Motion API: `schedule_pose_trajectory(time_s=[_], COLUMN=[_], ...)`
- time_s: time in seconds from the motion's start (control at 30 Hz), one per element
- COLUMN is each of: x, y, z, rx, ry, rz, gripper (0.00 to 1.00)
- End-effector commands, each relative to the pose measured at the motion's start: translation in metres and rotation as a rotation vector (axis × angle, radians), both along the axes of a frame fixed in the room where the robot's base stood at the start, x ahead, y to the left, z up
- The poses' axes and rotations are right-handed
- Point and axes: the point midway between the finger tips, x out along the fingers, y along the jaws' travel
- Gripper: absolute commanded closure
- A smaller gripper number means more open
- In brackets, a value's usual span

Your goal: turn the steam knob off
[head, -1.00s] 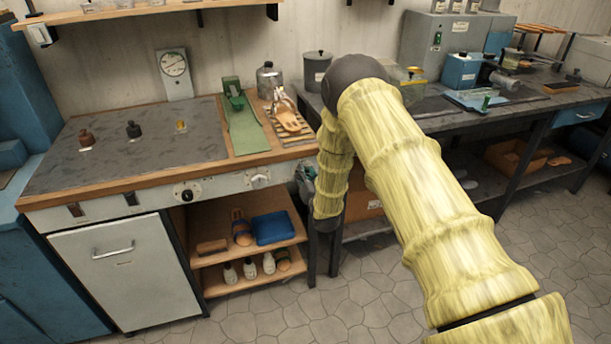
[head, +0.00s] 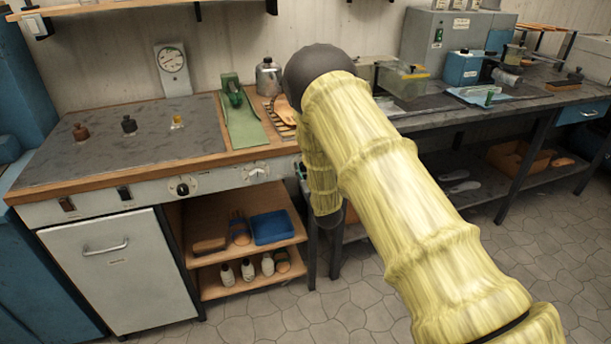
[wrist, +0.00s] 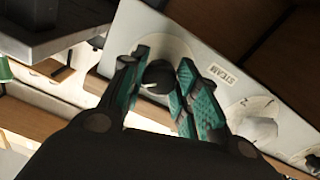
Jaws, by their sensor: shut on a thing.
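The steam knob (wrist: 157,77) is a round black knob with a pale pointer mark on the light grey panel (wrist: 197,62) in the wrist view. A STEAM label (wrist: 222,74) is beside it. My gripper (wrist: 160,82), with teal ridged pads, is shut on the knob, one finger on each side. In the head view only a bit of my gripper (head: 301,169) shows at the right end of the panel. My arm hides the steam knob there.
A white pointer knob (wrist: 255,130) with a numbered dial is close by on the panel; it also shows in the head view (head: 256,174). A black knob (head: 183,189) is further left. A dark workbench (head: 450,112) stands on the right. The floor in front is clear.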

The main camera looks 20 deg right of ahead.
Motion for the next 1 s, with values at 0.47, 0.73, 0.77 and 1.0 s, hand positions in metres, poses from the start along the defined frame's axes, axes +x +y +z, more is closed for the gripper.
schedule_pose_trajectory(time_s=[0.47,0.73,0.77,1.0], x=[-0.0001,-0.0003,-0.0002,-0.0003], y=[0.0001,-0.0007,-0.0009,-0.0011], z=[-0.0039,-0.0037,-0.0035,-0.0024], rx=[-0.451,-0.67,-0.689,-0.81], ry=[-0.015,-0.022,-0.022,-0.026], rz=[0.002,0.0,0.001,0.0], gripper=[0.93,0.93,0.93,0.93])
